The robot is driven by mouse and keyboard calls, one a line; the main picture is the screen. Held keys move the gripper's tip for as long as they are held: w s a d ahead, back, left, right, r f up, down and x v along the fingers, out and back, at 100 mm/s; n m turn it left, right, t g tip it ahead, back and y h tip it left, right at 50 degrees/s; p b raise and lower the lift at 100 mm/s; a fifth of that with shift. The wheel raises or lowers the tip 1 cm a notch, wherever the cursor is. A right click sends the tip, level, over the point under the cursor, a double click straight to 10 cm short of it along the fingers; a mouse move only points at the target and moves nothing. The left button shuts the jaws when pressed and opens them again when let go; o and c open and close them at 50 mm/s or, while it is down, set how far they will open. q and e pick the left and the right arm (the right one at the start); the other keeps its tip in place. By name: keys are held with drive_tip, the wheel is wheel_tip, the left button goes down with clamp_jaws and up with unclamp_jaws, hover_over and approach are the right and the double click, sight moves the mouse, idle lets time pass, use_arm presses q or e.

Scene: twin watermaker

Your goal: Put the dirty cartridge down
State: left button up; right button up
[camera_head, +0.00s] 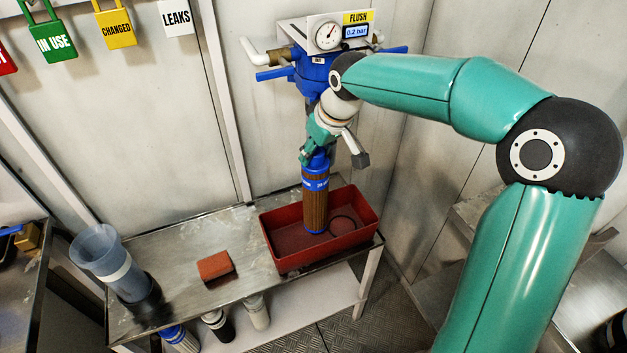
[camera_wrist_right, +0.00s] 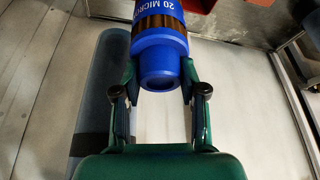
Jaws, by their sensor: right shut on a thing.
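The dirty cartridge (camera_head: 315,206) is a brown cylinder with blue end caps and a blue label. It hangs upright over the red tray (camera_head: 290,262), its lower end inside the tray's outline; I cannot tell whether it touches the tray floor. My right gripper (camera_head: 317,152) is shut on its blue top end. In the right wrist view the gripper's fingers (camera_wrist_right: 159,88) sit on both sides of the blue end cap, and the label on the cartridge (camera_wrist_right: 160,18) reads "20 MICRO". My left gripper is not in view.
A dark ring (camera_head: 343,224) lies in the tray's right part. An orange sponge (camera_head: 214,266) and a clear blue housing (camera_head: 103,256) stand on the steel bench (camera_head: 185,275). Several cartridges stand on the shelf below. The blue filter head (camera_head: 313,68) with a gauge is on the wall above.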

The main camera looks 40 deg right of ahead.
sight(322, 164)
drive_tip(key=shift+s+d+f, duration=0.15)
drive_tip(key=shift+d+f, duration=0.1)
drive_tip(key=shift+f, duration=0.5)
drive_tip(key=shift+s+f, duration=0.1)
drive_tip(key=shift+f, duration=1.6)
drive_tip(key=o, duration=1.1)
drive_tip(key=shift+c, duration=0.2)
drive_tip(key=shift+s+r, duration=0.1)
drive_tip(key=shift+r, duration=0.3)
drive_tip(key=v, duration=1.1)
drive_tip(key=shift+p, duration=0.3)
drive_tip(key=shift+s, duration=0.15)
